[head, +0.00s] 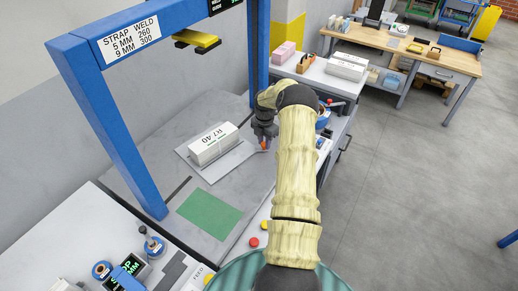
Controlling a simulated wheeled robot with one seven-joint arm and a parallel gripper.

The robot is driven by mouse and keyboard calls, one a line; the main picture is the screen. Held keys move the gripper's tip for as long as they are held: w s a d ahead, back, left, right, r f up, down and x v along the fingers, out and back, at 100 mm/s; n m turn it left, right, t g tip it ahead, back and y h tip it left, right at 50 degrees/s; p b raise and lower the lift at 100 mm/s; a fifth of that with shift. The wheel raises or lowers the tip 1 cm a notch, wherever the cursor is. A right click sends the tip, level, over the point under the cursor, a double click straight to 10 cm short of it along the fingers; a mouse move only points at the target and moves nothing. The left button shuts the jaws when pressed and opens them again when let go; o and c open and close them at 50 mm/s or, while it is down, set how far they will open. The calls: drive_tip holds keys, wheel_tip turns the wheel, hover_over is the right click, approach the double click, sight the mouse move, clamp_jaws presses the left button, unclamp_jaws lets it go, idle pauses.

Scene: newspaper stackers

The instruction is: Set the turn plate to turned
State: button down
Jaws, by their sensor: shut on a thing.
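The turn plate (232,167) is a flat pale-grey plate lying on the bench under the blue strapping frame. A white strapped bundle (212,146) marked "R7 40" lies on it, and both sit at a slant in the picture. My gripper (264,145) reaches down at the plate's right corner, with a small orange part between its fingers. It is shut on what looks like the plate's handle, though the fingers hide most of it.
A blue strapping frame (98,108) arches over the bench. A green mat (209,213) lies in front of the plate. Red and yellow buttons (265,225) sit along the bench's near right edge. A side table with white bundles (347,66) stands behind; grey floor is open to the right.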

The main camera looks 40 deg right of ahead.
drive_tip(key=shift+w+d+f+n+b, duration=0.1)
drive_tip(key=shift+w+d+n+b, duration=0.4)
drive_tip(key=shift+w, duration=0.35)
drive_tip(key=shift+w+d+n+b, duration=0.45)
drive_tip(key=shift+w+n+b, duration=0.05)
drive_tip(key=shift+w, duration=0.3)
drive_tip(key=shift+w+d+n, duration=0.2)
drive_tip(key=shift+w+n, duration=0.1)
drive_tip(key=shift+w, duration=0.2)
drive_tip(key=shift+b, duration=0.3)
drive_tip(key=shift+w+r, duration=0.1)
drive_tip(key=shift+r, duration=0.15)
drive_tip(key=c, duration=1.1)
unclamp_jaws()
drive_tip(key=shift+w+f, duration=0.1)
drive_tip(key=shift+d, duration=0.1)
